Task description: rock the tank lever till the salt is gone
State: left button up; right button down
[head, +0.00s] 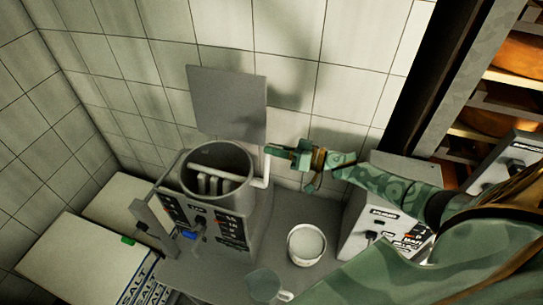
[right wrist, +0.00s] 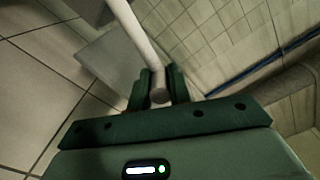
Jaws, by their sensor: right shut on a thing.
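The round grey tank (head: 186,178) stands open left of centre in the head view. Pale upright paddle bars (head: 208,183) show inside it; I cannot make out any salt in it. The pale, bent tank lever (head: 263,181) rises at the tank's right side. My right gripper (head: 272,151) reaches in from the right and is shut on the lever's upper end. In the right wrist view, the lever (right wrist: 136,38) is a pale rod whose end sits between the two green fingers (right wrist: 159,88).
A pump box (head: 362,218) stands at right. Salt bags (head: 139,287) lie lower left. A grey panel (head: 227,103) is behind the tank.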

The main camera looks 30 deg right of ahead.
pick_arm(q)
jog(key=shift+a+f+b, duration=0.3)
jog(key=shift+f+b, duration=0.05)
jog(key=shift+f, duration=0.05)
pick_arm(e)
jog(key=shift+w+d+f+m, duration=0.5)
jog(key=shift+w+d+m, duration=0.25)
jog(key=shift+m, duration=0.25)
pick_arm(q)
jog(key=shift+a, duration=0.1)
pick_arm(e)
jog(key=shift+s, duration=0.1)
jog(key=c, duration=1.3)
grip_release()
jog(key=shift+d, duration=0.1)
pick_arm(q)
jog(key=shift+f+b, duration=1.15)
pick_arm(e)
jog(key=v, duration=1.6)
jog(key=shift+d, duration=0.1)
